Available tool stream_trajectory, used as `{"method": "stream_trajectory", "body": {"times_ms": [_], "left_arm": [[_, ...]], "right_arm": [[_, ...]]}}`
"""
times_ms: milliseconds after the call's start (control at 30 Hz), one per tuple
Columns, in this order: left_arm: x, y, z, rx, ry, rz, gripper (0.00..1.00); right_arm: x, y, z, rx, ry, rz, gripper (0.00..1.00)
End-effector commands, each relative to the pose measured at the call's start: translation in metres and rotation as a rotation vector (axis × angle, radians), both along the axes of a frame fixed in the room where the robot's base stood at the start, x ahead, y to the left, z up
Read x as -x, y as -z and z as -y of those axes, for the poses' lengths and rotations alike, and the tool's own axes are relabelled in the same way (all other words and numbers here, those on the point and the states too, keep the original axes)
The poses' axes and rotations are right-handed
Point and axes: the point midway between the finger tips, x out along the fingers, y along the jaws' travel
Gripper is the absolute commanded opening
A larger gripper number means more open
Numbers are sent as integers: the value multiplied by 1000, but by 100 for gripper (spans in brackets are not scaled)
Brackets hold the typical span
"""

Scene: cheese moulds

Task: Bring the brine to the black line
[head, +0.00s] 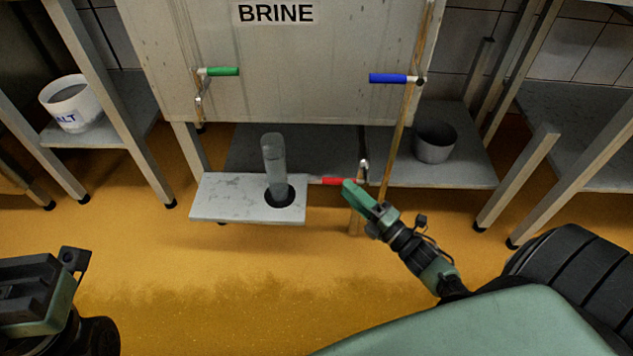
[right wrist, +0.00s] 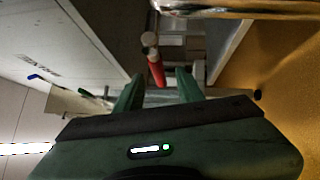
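The tank (head: 300,70) marked BRINE carries a green-handled tap (head: 222,71), a blue-handled tap (head: 388,78) and a low red-handled tap (head: 336,181). A clear grey upright cylinder (head: 273,158) stands at the dark round opening of a small shelf (head: 225,200). I cannot make out a black line or a liquid level on it. My right gripper (head: 348,188) is just beside the red handle. In the right wrist view its fingers (right wrist: 157,92) are apart, with the red handle (right wrist: 156,70) between and ahead of them. Part of my left arm shows at lower left; its fingertips are hidden.
A grey pot (head: 435,145) stands on the grey shelf (head: 462,172) under the tank at right. A white bucket (head: 72,108) lettered partly "ALT" stands on a left shelf. A thin brown pipe (head: 405,120) runs down near my right gripper. The yellow floor in front is clear.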

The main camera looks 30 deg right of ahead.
Motion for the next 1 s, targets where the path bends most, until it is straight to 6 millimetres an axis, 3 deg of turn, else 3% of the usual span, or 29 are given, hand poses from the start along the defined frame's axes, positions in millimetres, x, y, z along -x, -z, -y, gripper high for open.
{"method": "stream_trajectory", "body": {"times_ms": [500, 900, 1000], "left_arm": [[4, -10, 2, -4, -4, 76, 0], [5, -13, 2, -6, -4, 85, 0], [5, -13, 2, -6, -4, 85, 0]], "right_arm": [[-66, -9, -17, 1, -2, 4, 38], [-74, -11, -19, 1, 0, 1, 38], [-74, -11, -19, 1, 0, 2, 10]]}}
